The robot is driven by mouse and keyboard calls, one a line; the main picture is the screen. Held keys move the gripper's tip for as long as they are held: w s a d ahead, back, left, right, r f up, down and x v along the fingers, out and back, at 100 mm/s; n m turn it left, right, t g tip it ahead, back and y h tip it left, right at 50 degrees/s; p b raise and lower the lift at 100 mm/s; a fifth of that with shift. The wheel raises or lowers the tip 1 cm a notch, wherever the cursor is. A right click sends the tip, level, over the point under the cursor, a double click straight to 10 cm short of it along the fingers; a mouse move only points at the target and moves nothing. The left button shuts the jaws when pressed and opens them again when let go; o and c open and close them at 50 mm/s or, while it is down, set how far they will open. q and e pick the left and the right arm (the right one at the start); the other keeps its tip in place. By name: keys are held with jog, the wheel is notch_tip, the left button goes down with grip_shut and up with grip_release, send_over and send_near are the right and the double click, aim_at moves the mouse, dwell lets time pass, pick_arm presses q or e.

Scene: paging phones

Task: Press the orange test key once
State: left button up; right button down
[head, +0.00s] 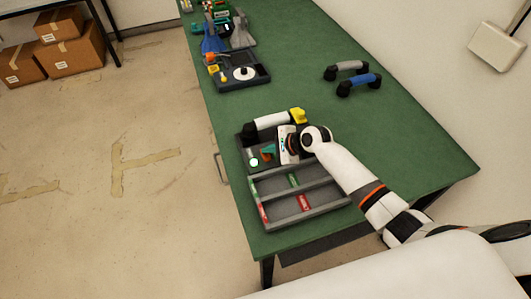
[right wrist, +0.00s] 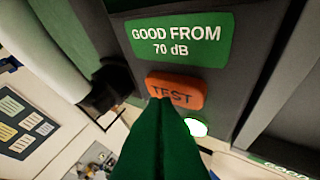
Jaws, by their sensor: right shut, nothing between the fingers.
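The orange test key (right wrist: 175,91), marked TEST, is on a dark grey panel in the right wrist view. My right gripper (right wrist: 167,101) is shut and empty; its green fingertips overlap the key's lower edge in that view. I cannot tell whether they touch it. In the head view the right gripper (head: 267,152) is over the grey unit at the near end of the green table, and the key is hard to make out beside it. A round lamp (right wrist: 196,127) beside the key glows white-green. It also shows in the head view (head: 253,162). My left gripper is not in view.
A green label (right wrist: 178,40) reads GOOD FROM 70 dB. A divided grey tray (head: 316,211) is in front. Grey and blue handsets (head: 358,83) stand farther back.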

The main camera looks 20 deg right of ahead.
aim_at(269, 155)
jog(key=shift+f, duration=0.5)
dwell(0.3)
jog(key=shift+r, duration=0.1)
jog(key=shift+r+p, duration=0.8)
jog(key=shift+p, duration=0.2)
notch_tip(269, 155, up, 5)
jog(key=p, duration=0.6)
jog(key=shift+r, duration=0.1)
dwell(0.6)
